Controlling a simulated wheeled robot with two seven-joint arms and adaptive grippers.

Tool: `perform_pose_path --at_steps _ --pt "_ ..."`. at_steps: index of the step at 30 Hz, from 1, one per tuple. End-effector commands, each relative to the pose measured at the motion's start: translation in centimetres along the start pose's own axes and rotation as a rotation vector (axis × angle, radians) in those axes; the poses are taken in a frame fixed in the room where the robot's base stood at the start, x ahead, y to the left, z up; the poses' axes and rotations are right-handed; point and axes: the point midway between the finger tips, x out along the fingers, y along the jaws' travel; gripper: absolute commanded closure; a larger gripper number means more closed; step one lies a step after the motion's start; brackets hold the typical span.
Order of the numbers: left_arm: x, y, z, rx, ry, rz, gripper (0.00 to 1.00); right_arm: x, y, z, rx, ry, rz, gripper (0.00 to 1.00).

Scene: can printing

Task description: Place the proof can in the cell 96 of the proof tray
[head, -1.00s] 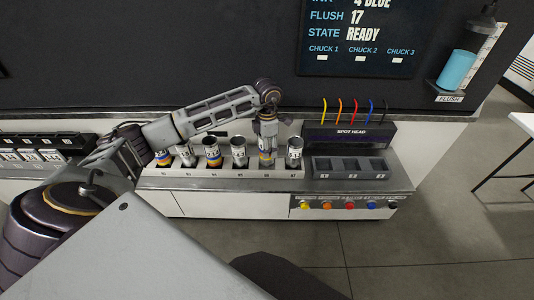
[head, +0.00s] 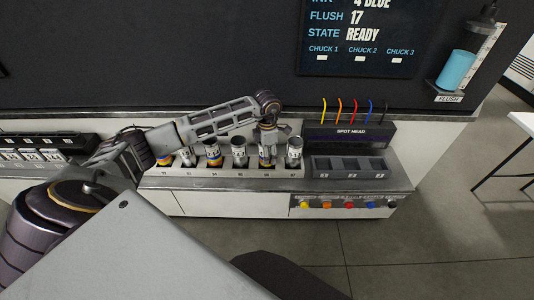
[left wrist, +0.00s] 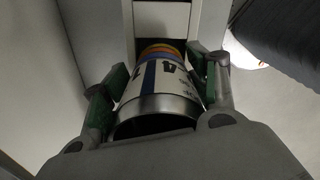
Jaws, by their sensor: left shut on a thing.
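The proof can (head: 265,155) is at cell 96 of the proof tray (head: 225,172), under my left gripper (head: 267,146). In the left wrist view the can (left wrist: 160,85) is white with dark markings, coloured bands at its far end and a silver rim nearest me. My left gripper (left wrist: 156,92) is shut on it, with green pads on both sides. The can points down toward a pale slot in the tray; its lower end is partly hidden, so I cannot tell whether it touches the cell floor. My right gripper is not in view.
Other cans (head: 239,152) stand in the neighbouring cells, including one (head: 294,152) just to the right. A spot head (head: 350,132) with dark bays (head: 348,165) stands to the right of the tray. A flush bottle (head: 457,70) hangs on the back wall.

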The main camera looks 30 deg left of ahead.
Motion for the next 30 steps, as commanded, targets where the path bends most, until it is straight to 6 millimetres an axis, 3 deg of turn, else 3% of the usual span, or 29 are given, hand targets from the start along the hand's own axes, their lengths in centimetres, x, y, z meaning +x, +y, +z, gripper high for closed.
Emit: perform_pose_path --at_steps 1,2,7,23,30 --pt "0.2 0.0 0.0 0.000 0.000 0.000 0.50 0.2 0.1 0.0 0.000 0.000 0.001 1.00" --pt "0.2 0.0 0.0 0.000 0.000 0.000 0.37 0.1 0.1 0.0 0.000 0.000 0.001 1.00" --pt "0.1 0.0 0.0 0.000 0.000 0.000 0.16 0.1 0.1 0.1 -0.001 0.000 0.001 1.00" --pt "-0.2 0.0 0.0 0.000 0.000 0.000 0.16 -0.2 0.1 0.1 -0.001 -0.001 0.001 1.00" --pt "-2.4 0.1 0.0 0.000 -0.001 0.002 0.16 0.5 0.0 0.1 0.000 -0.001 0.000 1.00"
